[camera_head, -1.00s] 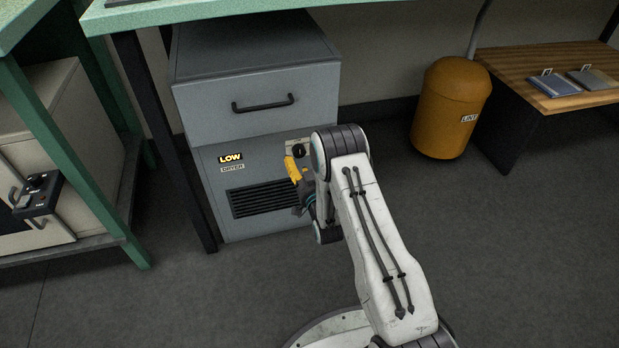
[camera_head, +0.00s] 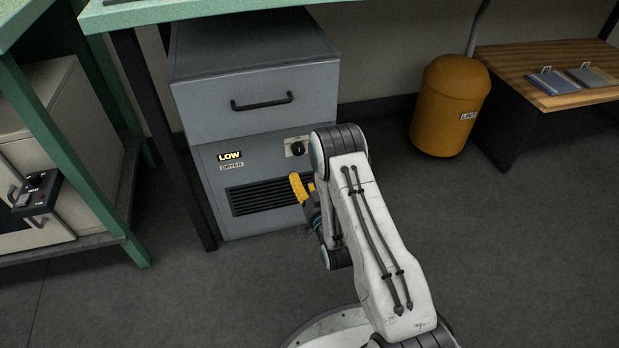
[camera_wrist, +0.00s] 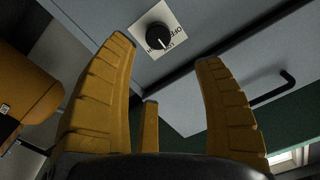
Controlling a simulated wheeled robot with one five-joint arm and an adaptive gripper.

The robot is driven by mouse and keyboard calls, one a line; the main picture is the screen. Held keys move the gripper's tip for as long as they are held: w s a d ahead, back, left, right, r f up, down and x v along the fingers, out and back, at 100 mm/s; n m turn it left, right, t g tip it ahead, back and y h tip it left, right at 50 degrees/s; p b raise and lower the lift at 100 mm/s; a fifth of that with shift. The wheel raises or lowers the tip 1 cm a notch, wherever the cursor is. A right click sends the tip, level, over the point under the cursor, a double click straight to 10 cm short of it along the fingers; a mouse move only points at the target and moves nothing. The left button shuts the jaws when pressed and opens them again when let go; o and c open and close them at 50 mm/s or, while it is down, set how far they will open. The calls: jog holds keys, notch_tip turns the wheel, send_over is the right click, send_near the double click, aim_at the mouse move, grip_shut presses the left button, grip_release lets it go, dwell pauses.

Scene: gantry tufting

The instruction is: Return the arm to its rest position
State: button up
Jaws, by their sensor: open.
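My white arm reaches forward in the head view, bent at the elbow. My gripper (camera_head: 299,188) has yellow fingers and hangs in front of the grey dryer (camera_head: 262,85), beside its vent grille. In the wrist view my gripper (camera_wrist: 165,90) is open, with nothing between its fingers. A black knob on a white plate (camera_head: 297,147) is on the dryer front, above the gripper. The knob (camera_wrist: 158,37) also shows in the wrist view, beyond the fingertips and apart from them. The gripper is partly hidden behind my arm in the head view.
The dryer has a drawer handle (camera_head: 262,102) and a lit LOW sign (camera_head: 229,156). Green-framed benches (camera_head: 90,160) stand at left and above. An orange lint bin (camera_head: 450,105) and a wooden table (camera_head: 545,70) are at right. The floor (camera_head: 520,250) at right is clear.

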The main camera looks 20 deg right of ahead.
notch_tip(320, 180, up, 33)
jog(key=s+n+g+p, duration=0.2)
jog(key=g+p, duration=0.4)
jog(key=p, duration=1.5)
jog(key=s+r+n+g+p, duration=0.2)
jog(key=s+r+g+p, duration=0.6)
jog(key=s+r+p, duration=1.3)
jog(key=s+r, duration=0.7)
jog(key=s, duration=0.2)
jog(key=shift+s+r, duration=0.35)
jog(key=shift+r, duration=0.05)
